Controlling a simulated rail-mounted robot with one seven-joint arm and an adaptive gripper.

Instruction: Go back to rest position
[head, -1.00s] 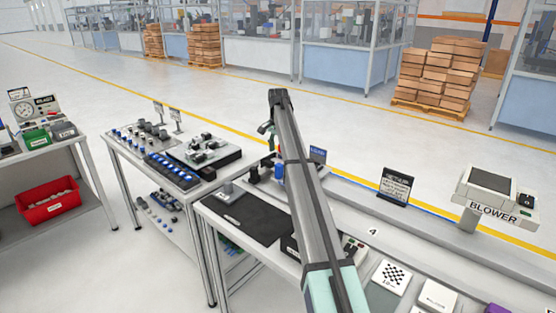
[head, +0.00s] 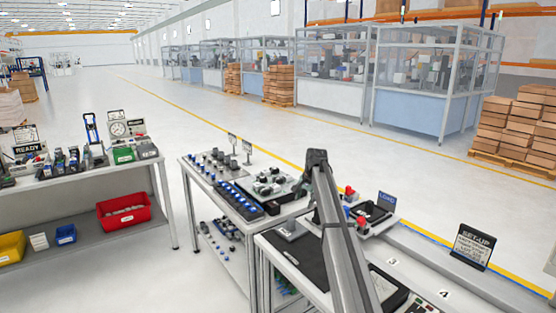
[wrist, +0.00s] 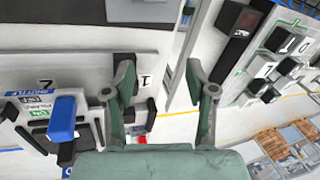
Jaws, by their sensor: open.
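My gripper (wrist: 160,88) shows in the wrist view with its two grey-green fingers spread apart. The gap between them is empty, and pale bench surface and floor show beyond it. In the head view my grey arm reaches up from the lower right over the benches. The gripper cannot be made out clearly there, as the arm's far end hides most of what lies behind it. No object is held.
The head view shows a bench with blue parts (head: 233,198), a SET-UP sign (head: 473,246), a red bin (head: 124,211) and stacked boxes (head: 520,122).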

